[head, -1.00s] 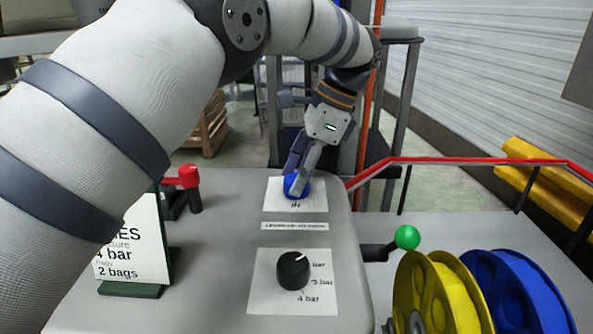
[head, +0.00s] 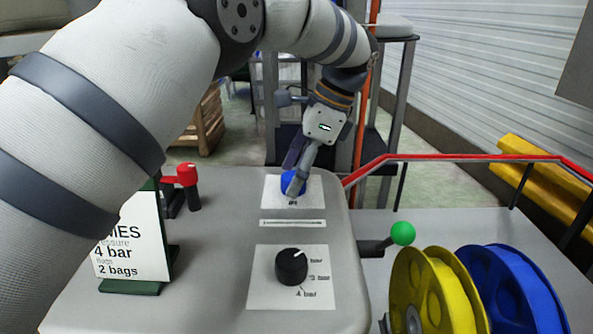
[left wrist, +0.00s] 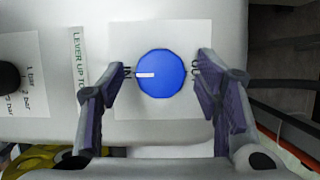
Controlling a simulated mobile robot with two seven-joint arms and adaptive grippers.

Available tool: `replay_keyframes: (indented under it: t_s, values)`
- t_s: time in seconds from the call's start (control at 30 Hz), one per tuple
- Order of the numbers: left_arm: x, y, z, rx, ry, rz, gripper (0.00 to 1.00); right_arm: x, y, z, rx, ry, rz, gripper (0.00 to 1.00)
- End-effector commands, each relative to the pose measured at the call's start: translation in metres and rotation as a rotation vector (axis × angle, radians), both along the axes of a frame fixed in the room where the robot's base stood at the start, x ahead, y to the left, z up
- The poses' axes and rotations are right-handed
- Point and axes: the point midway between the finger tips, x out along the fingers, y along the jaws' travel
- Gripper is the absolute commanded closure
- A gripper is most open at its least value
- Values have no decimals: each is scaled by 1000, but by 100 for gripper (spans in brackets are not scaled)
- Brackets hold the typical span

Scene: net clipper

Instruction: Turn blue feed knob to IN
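The blue feed knob (left wrist: 161,74) sits on a white label plate (left wrist: 150,122) marked IN on the left and OUT on the right in the left wrist view. Its white pointer line points left, at IN. My left gripper (left wrist: 166,88) has its fingers apart on either side of the knob, with a visible gap to each side. In the head view the left gripper (head: 299,176) comes down over the blue knob (head: 291,183) and partly hides it. My right gripper is not in view.
A black pressure knob (head: 291,267) stands nearer on the same grey panel (head: 215,270). A red lever (head: 187,176) and a sign (head: 130,245) are at the left. A green-tipped lever (head: 403,233), yellow reel (head: 437,290) and blue reel (head: 513,290) are at the right.

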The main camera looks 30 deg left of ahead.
Motion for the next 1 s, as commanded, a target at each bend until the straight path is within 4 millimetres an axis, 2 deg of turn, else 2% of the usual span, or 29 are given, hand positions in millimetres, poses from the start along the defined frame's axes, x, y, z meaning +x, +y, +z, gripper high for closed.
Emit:
replay_keyframes:
  t_s: [0.23, 0.43, 0.6, 1.0]
  values:
    - [2, -2, 8, 2, -6, 1, 42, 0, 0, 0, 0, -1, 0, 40]
    - [9, -18, 48, 0, -7, 0, 42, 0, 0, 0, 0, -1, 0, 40]
    - [12, -25, 64, 0, -3, 0, 42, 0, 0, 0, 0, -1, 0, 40]
    - [12, -26, 70, 0, -1, 0, 42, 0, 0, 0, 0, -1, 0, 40]
